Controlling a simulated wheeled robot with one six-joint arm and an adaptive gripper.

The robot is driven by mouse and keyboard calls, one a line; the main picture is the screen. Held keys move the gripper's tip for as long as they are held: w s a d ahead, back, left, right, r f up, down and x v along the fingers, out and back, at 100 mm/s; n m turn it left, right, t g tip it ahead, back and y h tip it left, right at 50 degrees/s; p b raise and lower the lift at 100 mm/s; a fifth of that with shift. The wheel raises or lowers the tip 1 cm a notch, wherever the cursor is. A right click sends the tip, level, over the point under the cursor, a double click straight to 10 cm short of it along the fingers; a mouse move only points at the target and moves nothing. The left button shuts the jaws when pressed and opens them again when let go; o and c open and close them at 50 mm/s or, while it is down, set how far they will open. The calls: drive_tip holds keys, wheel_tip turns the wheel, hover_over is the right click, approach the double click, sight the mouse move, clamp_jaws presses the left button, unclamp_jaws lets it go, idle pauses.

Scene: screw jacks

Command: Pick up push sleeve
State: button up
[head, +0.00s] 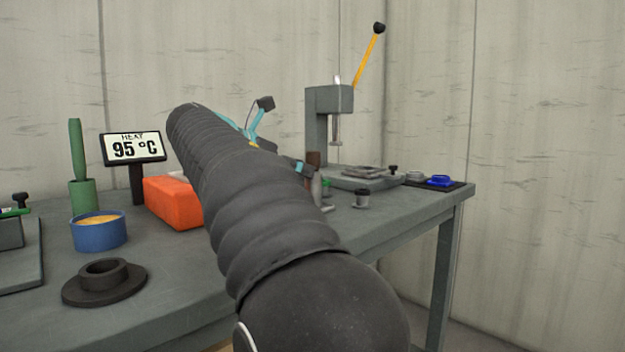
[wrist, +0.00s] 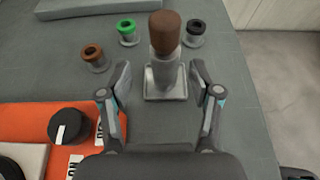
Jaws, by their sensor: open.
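The push sleeve (wrist: 165,45), as I take it, is an upright grey piece with a brown rounded top. It stands in a small square grey holder (wrist: 166,88). In the wrist view my gripper (wrist: 160,78) is open, with one finger on each side of the holder and gaps to both. The sleeve rises between and just beyond the fingertips, and nothing is held. In the head view my arm hides most of the gripper; the brown top (head: 313,158) shows just past it.
Small flanged bushings stand close by: brown (wrist: 93,55), green (wrist: 127,30) and black (wrist: 195,30). An orange box (wrist: 30,125) with a black knob lies at the left. A lever press (head: 330,110) stands behind. The table's right edge is near.

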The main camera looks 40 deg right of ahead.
sight(313, 180)
drive_tip(key=x, duration=0.3)
drive_tip(key=b+x, duration=0.1)
drive_tip(key=shift+s+d, duration=0.25)
drive_tip(key=shift+s, duration=0.1)
drive_tip(key=shift+w+d+f, duration=0.1)
drive_tip(key=shift+d+f, duration=0.05)
drive_tip(key=shift+d, duration=0.35)
clamp_jaws()
